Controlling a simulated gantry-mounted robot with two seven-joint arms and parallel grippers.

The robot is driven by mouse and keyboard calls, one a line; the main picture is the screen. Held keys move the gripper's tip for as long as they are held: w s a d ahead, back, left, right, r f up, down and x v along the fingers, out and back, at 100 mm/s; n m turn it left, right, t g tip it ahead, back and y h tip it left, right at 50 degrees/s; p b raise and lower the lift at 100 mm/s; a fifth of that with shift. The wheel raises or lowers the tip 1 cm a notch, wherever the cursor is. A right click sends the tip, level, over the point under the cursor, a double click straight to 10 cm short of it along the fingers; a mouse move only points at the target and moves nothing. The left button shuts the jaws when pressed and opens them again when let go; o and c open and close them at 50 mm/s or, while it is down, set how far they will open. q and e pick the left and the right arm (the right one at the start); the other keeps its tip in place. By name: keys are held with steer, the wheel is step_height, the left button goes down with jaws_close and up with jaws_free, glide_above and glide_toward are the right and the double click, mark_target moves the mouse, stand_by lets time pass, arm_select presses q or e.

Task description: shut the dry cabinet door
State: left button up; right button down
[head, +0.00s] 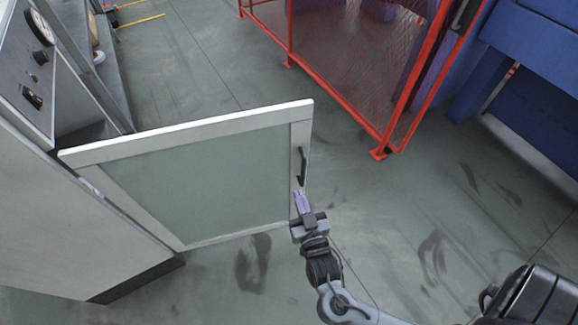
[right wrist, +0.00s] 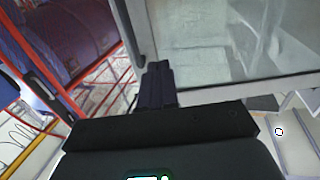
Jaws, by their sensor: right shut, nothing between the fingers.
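The dry cabinet (head: 85,225) stands at the left of the head view. Its glass door (head: 200,180), white-framed, stands wide open, swung out from the cabinet front. The dark door handle (head: 302,165) is near the free edge. My right gripper (head: 301,200) is shut and empty, with its fingertips at the free edge of the door, just below the handle. In the right wrist view the shut fingers (right wrist: 157,85) overlap the door frame (right wrist: 145,30); I cannot tell whether they touch it. My left gripper is not in view.
A red-framed mesh guard (head: 345,60) stands at the back, with blue machinery (head: 530,60) at the right. A panel with a gauge (head: 40,28) is at the upper left. The grey floor (head: 450,210) around the door's free edge is clear.

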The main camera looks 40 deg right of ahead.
steer(key=b, duration=0.4)
glide_toward(286, 158)
steer(key=x, duration=0.5)
steer(key=shift+w+f, duration=0.1)
steer(key=shift+w, duration=0.1)
steer(key=shift+w+d, duration=0.3)
steer(key=shift+w, duration=0.2)
steer(key=shift+w+d, duration=0.1)
steer(key=shift+w, duration=0.05)
